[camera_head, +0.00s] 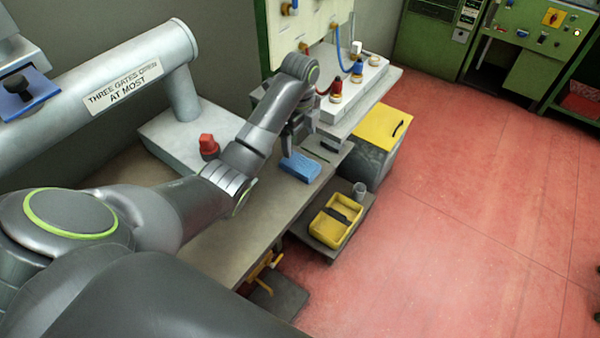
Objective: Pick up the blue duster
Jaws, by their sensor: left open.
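The blue duster (301,167) lies flat on the bench top, near its right edge, in the head view. My left gripper (291,146) is just above and at the far left side of the duster, fingers pointing down. It is open with nothing seen between the fingers. Whether a finger touches the duster cannot be told. My right gripper is not in view.
A red knob (208,145) stands left of my left forearm. Beyond the duster is a white unit (353,95) with red and blue fittings. A yellow tray (326,228) sits on a lower shelf. The red floor (450,210) at right is clear.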

